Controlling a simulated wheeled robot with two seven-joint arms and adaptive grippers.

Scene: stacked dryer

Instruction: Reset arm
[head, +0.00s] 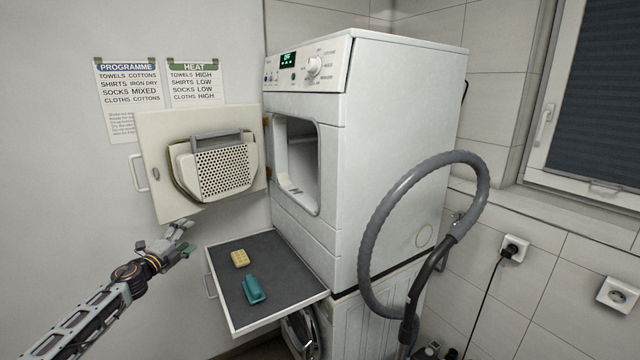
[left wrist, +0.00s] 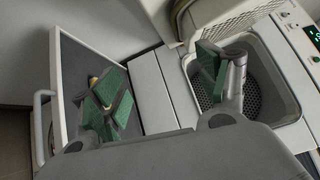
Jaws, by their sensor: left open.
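My left gripper (head: 184,239) is at the left of the head view, in front of the open dryer door and left of the pull-out shelf. It is open, with nothing between its fingers. In the left wrist view its two green-padded fingers (left wrist: 160,88) are spread wide apart, one in front of the shelf and one in front of the drum opening. My right gripper is not in view.
The white dryer (head: 400,150) stands with its door (head: 160,125) swung open to the left. Below, a dark pull-out shelf (head: 285,290) holds a yellow block (head: 240,258) and a teal object (head: 254,289). A grey hose (head: 370,225) loops at the right.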

